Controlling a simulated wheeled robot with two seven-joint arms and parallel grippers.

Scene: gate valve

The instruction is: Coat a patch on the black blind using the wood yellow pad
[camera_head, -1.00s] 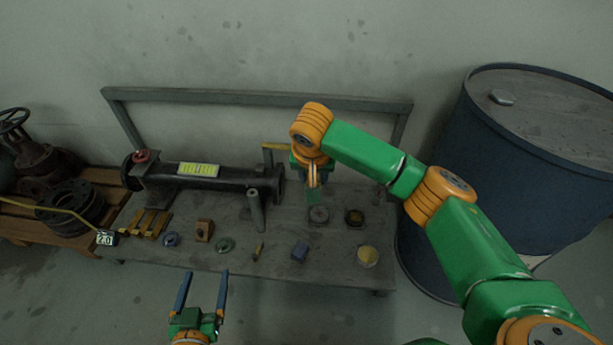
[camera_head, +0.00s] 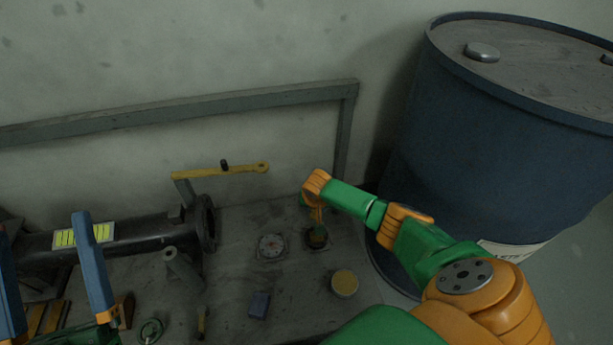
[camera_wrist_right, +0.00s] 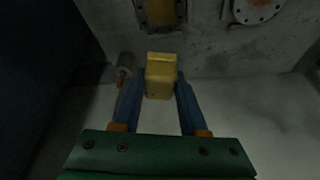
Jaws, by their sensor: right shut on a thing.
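The black blind (camera_head: 323,242) is a small dark disc flat on the grey bench at the right, partly hidden under my right gripper (camera_head: 317,229). In the right wrist view the blind (camera_wrist_right: 146,22) is at the top edge, cut off, with a yellow-brown middle. The right gripper also shows there (camera_wrist_right: 160,82), its blue fingers shut on a yellow block, the wood yellow pad (camera_wrist_right: 160,78). I cannot tell whether the pad touches the blind. My left gripper (camera_head: 44,222) is open and empty at the lower left.
A round gauge-like disc (camera_head: 271,246) lies left of the blind. A yellow-topped tin (camera_head: 344,283) and a blue block (camera_head: 259,305) lie in front. A black pipe (camera_head: 135,236) with a yellow lever (camera_head: 225,171) is at left. A blue drum (camera_head: 490,145) stands close on the right.

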